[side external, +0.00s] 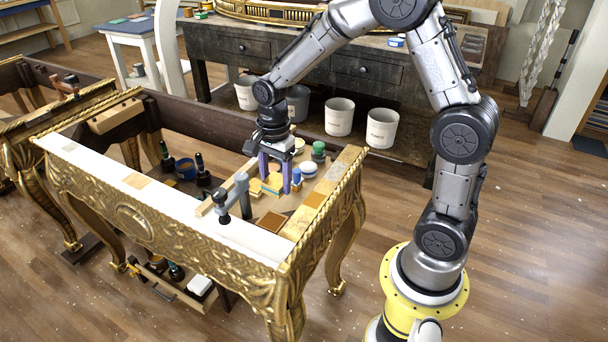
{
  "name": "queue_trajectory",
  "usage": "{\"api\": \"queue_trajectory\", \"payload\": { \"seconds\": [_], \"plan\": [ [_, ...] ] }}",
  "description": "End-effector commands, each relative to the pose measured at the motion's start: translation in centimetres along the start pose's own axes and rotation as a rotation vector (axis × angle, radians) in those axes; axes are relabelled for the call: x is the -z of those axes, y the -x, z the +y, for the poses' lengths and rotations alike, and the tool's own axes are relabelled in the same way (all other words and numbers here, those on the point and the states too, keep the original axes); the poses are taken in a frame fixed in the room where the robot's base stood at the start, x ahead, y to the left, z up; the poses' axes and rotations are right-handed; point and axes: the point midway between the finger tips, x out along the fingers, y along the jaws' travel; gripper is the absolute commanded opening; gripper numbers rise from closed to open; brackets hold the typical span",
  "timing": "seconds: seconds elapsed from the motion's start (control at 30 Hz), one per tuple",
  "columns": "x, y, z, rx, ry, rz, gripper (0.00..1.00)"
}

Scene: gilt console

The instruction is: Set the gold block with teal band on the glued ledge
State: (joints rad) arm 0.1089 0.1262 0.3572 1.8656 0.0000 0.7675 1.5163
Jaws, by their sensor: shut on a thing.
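My gripper (275,184) points down inside the open gilt console, its purple fingers shut on a small gold block (273,182). The fingers partly hide the block, and its teal band is hard to make out at this size. Other yellow pieces lie close by, just left of the fingers. An orange-tan patch (315,199) lies on the console's right rail, and a paler tan patch (137,181) lies on the white front rail. I cannot tell which patch is the glued ledge.
A grey clamp (240,196) with a wooden bar rises at the front rail, left of my gripper. Small jars, including a green-topped one (318,152), and a blue-topped bottle (297,179) stand right of it. Dark bottles (202,169) stand left. A brown tile (271,222) lies in front.

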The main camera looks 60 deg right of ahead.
Motion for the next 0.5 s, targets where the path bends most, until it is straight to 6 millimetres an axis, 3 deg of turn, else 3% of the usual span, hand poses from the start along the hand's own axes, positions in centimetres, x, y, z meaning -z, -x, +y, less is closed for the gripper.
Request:
{"api": "queue_trajectory", "payload": {
  "seconds": [0.2,0.5],
  "plan": [
    [-2.0,-1.4,-0.6,-0.026,0.055,-0.002,0.06],
    [-2.0,-3.1,-0.5,-0.027,0.055,-0.002,0.06]
  ]
}}
